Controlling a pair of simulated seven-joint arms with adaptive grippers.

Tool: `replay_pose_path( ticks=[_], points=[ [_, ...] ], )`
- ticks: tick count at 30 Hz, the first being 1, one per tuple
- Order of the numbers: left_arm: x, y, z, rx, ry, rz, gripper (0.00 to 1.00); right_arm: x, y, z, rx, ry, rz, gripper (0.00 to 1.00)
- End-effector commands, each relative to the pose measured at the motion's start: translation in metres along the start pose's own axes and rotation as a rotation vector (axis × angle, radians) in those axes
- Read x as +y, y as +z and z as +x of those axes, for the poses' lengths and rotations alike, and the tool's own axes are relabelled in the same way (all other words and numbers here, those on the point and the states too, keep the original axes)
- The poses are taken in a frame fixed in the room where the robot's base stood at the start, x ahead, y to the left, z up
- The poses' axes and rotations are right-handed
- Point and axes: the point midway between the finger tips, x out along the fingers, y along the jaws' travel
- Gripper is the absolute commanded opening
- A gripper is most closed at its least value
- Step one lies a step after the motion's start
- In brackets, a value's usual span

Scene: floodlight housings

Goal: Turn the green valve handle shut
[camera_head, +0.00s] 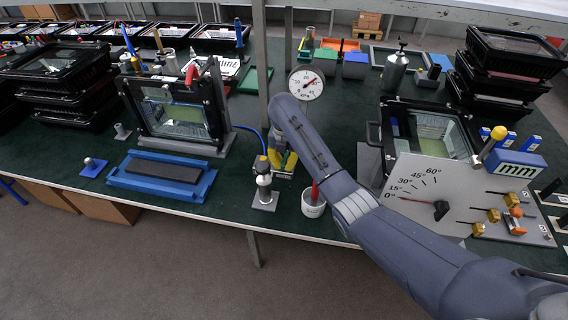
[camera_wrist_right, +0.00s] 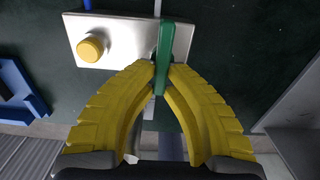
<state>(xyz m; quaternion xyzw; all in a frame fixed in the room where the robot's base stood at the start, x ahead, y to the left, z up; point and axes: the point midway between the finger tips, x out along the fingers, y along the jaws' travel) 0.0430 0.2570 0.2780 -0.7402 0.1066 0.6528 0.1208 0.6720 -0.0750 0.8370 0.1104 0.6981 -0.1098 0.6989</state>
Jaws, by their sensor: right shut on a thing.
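The green valve handle (camera_wrist_right: 165,42) shows in the right wrist view as a narrow upright bar at the top middle, over a light metal plate (camera_wrist_right: 122,58). My right gripper (camera_wrist_right: 162,70) has yellow ribbed fingers, and their tips are closed on the handle from both sides. In the head view my right gripper (camera_head: 283,160) is low at the middle of the bench, partly hidden by my own arm. I cannot make out the handle there. A yellow round knob (camera_wrist_right: 92,47) sits on the plate left of the handle. My left gripper is not in view.
A dial gauge (camera_head: 306,83) stands behind my right arm. A valve post with a blue hose (camera_head: 264,182) is just left of the gripper, and a white cup (camera_head: 313,205) is to its right. A framed housing (camera_head: 180,110) stands further left.

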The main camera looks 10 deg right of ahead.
Motion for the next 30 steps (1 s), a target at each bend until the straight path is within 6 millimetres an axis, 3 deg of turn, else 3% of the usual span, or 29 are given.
replay_pose_path(
  ticks=[11, 30],
  points=[
    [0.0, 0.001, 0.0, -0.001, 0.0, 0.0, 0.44, 0.001, 0.0, 0.001, 0.001, -0.003, 0.074, 0.0],
    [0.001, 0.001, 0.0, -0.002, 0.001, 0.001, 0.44, 0.012, 0.004, 0.002, 0.002, -0.004, 0.64, 0.0]
  ],
)
